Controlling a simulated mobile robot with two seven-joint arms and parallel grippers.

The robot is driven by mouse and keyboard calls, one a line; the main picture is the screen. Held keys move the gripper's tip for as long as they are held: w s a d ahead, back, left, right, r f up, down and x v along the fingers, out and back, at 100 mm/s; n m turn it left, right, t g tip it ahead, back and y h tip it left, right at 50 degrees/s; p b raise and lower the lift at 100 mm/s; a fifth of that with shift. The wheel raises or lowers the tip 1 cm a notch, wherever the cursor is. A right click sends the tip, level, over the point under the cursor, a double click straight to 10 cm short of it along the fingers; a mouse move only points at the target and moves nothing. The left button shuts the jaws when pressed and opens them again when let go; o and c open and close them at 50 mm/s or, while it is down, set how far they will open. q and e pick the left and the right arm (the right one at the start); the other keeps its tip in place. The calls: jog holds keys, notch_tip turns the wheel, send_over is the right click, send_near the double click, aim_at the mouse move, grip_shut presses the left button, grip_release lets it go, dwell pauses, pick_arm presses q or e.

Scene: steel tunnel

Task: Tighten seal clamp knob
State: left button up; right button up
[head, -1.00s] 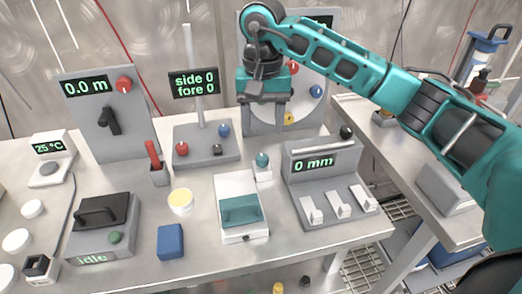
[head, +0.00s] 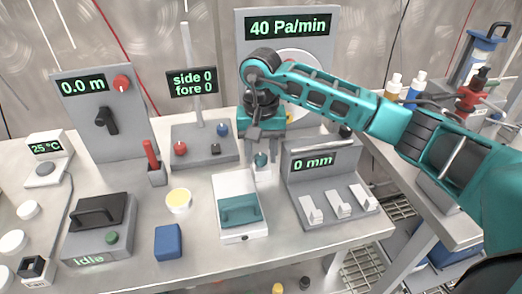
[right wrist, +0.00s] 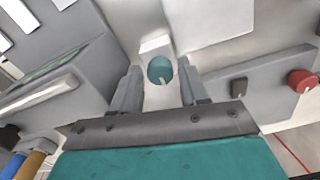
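A teal rounded knob (head: 262,160) stands on a small white block (head: 264,173) in the middle of the table. My right gripper (head: 260,150) is pointed down over it, open. In the right wrist view, the teal knob (right wrist: 161,70) lies between the two spread fingers of the right gripper (right wrist: 158,68), with gaps on both sides. Behind the gripper stands a grey panel (head: 244,40) with a display reading 40 Pa/min and a pale round disc (head: 310,58), largely covered by my right arm. I cannot tell which knob is the seal clamp knob. My left gripper is not in view.
A grey 0 mm unit (head: 340,205) with white levers stands close right of the gripper. A two-knob box (head: 205,155) with a post stands left. A white box with a teal lid (head: 239,209) is in front. A red-handled holder (head: 157,173) stands further left.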

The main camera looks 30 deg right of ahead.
jog(key=c, duration=0.8)
jog(key=shift+o, duration=0.2)
